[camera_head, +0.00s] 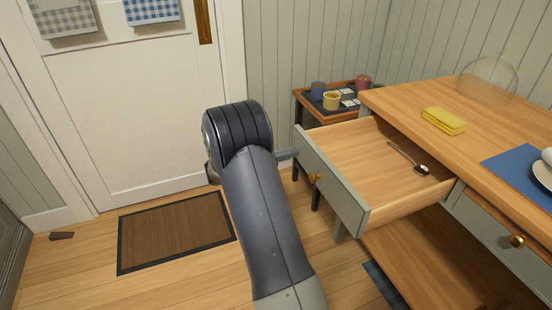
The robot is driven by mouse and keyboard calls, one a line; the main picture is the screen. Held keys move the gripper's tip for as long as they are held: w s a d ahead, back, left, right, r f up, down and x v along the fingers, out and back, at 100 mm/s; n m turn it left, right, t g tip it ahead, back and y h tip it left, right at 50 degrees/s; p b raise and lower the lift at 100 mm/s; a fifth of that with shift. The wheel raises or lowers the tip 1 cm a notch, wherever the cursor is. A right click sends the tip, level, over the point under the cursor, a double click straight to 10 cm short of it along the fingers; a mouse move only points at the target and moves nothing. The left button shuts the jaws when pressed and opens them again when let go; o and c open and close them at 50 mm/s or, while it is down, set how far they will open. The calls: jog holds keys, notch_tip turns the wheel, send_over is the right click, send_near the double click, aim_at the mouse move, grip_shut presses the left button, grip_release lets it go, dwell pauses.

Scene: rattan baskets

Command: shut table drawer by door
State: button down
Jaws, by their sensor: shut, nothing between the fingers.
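The table drawer (330,190) nearest the door (150,120) is pulled well out of the wooden table (410,97). Its grey-green front has a brass knob (314,178). A metal spoon (410,159) lies inside on the drawer's bare wooden bottom. My gripper (288,154) is mostly hidden behind my arm. Only a small grey part of it shows, shut and empty, close to the far left end of the drawer front. I cannot tell whether it touches the front.
A second drawer (490,236) to the right is shut. A folded yellow cloth (444,121), a glass dome (487,78) and a blue placemat (522,172) are on the tabletop. A small side table (301,102) with cups stands behind the drawer. A brown doormat (175,230) lies on the floor.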

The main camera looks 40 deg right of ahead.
jog(key=shift+s+d, duration=0.1)
jog(key=shift+d, duration=0.15)
jog(key=shift+d, duration=0.1)
send_near(371, 141)
jog(key=d+r, duration=0.1)
jog(key=d, duration=0.2)
jog(key=s+d+r, duration=0.1)
jog(key=d, duration=0.2)
jog(key=s+d+r, duration=0.1)
jog(key=d, duration=0.2)
jog(key=shift+d+r+p, duration=0.15)
jog(key=shift+r+p, duration=0.15)
jog(key=shift+p, duration=0.1)
jog(key=shift+d+r, duration=0.1)
jog(key=shift+r, duration=0.05)
jog(key=shift+s+r, duration=0.1)
